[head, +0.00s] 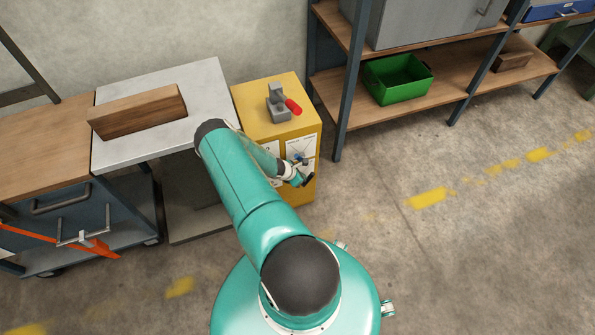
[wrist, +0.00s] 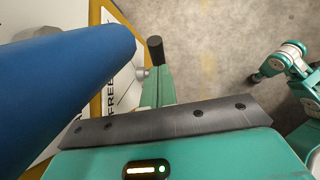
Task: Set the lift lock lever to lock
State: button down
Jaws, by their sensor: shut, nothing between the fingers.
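The blue lever grip (wrist: 60,85) looms large at the left of the wrist view, close to the camera. A small blue part (head: 299,156) shows on the yellow cabinet's front in the head view. Behind the grip is a white plate (wrist: 122,88) with the word FREE; any LOCK marking is not seen. A small grey hub (wrist: 141,73) shows beside the plate. My gripper (head: 303,181) is shut and empty in front of the cabinet's front; its dark tip (wrist: 155,50) shows to the right of the grip. Contact with the lever cannot be told.
The yellow cabinet (head: 262,96) carries a grey fixture with a red handle (head: 293,107). A pale table (head: 215,85) with a wooden block (head: 140,112) stands left. A shelf with a green bin (head: 398,80) stands right. The floor (head: 450,250) at right is clear.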

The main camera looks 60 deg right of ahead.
jog(key=w+a+r, duration=0.1)
jog(key=a+r, duration=0.2)
jog(key=r, duration=0.7)
jog(key=shift+a, duration=0.35)
jog(key=shift+w+a, duration=0.15)
